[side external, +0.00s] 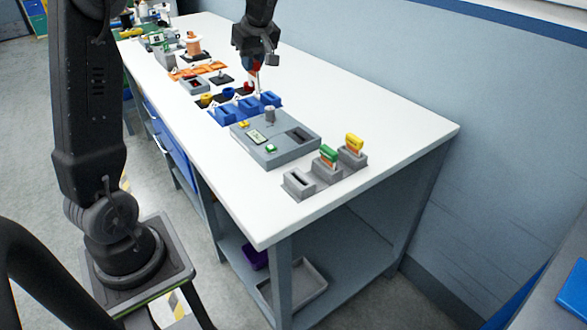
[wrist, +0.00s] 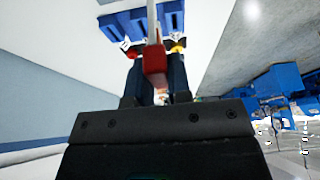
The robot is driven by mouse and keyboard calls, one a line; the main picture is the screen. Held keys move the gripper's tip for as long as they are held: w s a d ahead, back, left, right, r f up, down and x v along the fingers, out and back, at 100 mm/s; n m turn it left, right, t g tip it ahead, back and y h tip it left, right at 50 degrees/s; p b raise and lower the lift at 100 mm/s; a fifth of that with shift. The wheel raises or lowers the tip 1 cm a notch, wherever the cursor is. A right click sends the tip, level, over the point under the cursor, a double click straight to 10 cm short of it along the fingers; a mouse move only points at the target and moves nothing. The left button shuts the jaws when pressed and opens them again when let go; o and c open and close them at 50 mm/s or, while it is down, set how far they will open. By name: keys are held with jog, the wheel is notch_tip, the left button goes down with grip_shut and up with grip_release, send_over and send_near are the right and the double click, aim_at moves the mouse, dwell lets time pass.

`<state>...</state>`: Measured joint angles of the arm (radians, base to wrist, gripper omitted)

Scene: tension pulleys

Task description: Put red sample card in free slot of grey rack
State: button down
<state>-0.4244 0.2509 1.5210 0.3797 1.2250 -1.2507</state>
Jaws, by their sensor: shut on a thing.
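My gripper (side external: 257,62) is over the middle of the white table, above the blue blocks. In the wrist view its fingers (wrist: 156,76) are shut on the red sample card (wrist: 154,60), whose red end sits between them. A thin white part of the card points away from the fingers; it shows pale in the side view (side external: 258,82). The grey rack (side external: 297,192) stands near the table's front right end. Its left slot (side external: 299,179) is empty. The middle slot holds a green card (side external: 329,153) and the right one a yellow card (side external: 354,142).
A grey device (side external: 285,152) with a screen, knob and buttons lies between my gripper and the rack. Blue blocks (side external: 238,111) stand behind it. Several orange parts and a copper-coloured spool (side external: 193,44) are farther back. The table's right side is clear.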

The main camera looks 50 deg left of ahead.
dwell(0.3)
jog(key=shift+d+f+m, duration=0.2)
jog(key=shift+d+m, duration=0.25)
jog(key=shift+m, duration=0.15)
jog(key=s+d+f+m+h, duration=0.1)
jog(key=d+f+m+h, duration=0.25)
jog(key=d+m, duration=1.05)
jog(key=s+d+f+m+h, duration=0.1)
jog(key=d+f+m+h, duration=0.4)
jog(key=m, duration=1.6)
jog(key=shift+s+d+f, duration=0.15)
jog(key=shift+d+f, duration=1.1)
jog(key=shift+f, duration=0.2)
jog(key=shift+h, duration=0.25)
jog(key=shift+f, duration=2.1)
jog(key=c, duration=0.7)
grip_release()
